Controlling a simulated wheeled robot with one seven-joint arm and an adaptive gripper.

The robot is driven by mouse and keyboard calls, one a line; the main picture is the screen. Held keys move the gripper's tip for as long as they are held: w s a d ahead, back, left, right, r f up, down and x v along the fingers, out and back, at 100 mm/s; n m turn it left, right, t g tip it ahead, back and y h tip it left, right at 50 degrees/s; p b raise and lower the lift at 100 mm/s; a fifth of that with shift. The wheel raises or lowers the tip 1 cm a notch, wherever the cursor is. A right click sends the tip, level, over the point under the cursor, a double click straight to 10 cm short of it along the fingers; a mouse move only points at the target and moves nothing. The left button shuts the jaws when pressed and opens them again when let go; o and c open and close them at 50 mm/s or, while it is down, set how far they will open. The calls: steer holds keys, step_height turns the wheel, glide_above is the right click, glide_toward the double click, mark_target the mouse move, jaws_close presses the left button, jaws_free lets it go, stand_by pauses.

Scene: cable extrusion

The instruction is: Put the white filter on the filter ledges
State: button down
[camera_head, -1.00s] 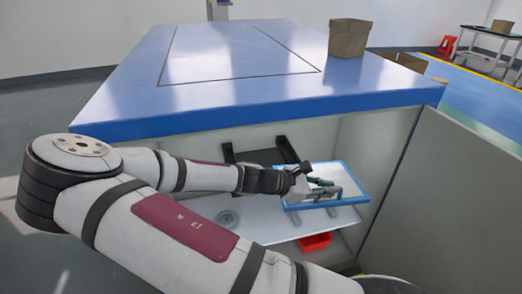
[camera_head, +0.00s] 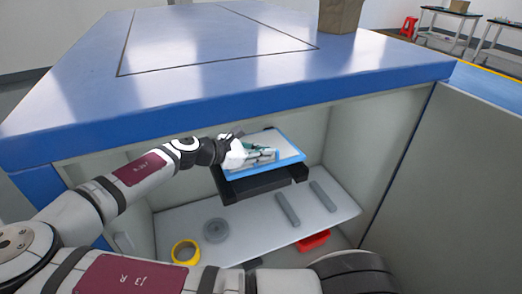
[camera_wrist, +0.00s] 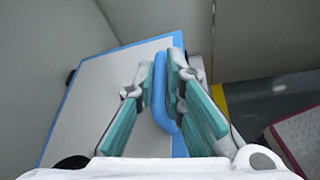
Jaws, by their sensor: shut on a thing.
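The white filter (camera_head: 288,146) is a flat white panel with a blue rim. It is up inside the open cabinet, over the black filter ledges (camera_head: 262,185), and looks roughly level. I cannot tell whether the filter touches the ledges. The filter and my gripper hide part of the ledges.
The lower shelf (camera_head: 250,228) holds two grey bars (camera_head: 287,209), a grey round part (camera_head: 216,230) and a yellow ring (camera_head: 186,252). A red bin (camera_head: 313,240) is beneath. The blue cabinet top (camera_head: 220,90) overhangs the opening, and side walls bound it.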

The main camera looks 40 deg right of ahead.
mark_target(243, 172)
steer(key=shift+f+b, duration=2.7)
steer(key=shift+f, duration=0.05)
steer(key=shift+s+f, duration=0.15)
steer(key=shift+f, duration=0.95)
steer(key=c, duration=1.8)
jaws_free()
steer(key=shift+f, duration=0.1)
steer(key=shift+o, duration=1.1)
steer(key=v, duration=0.7)
steer(key=shift+a, duration=0.25)
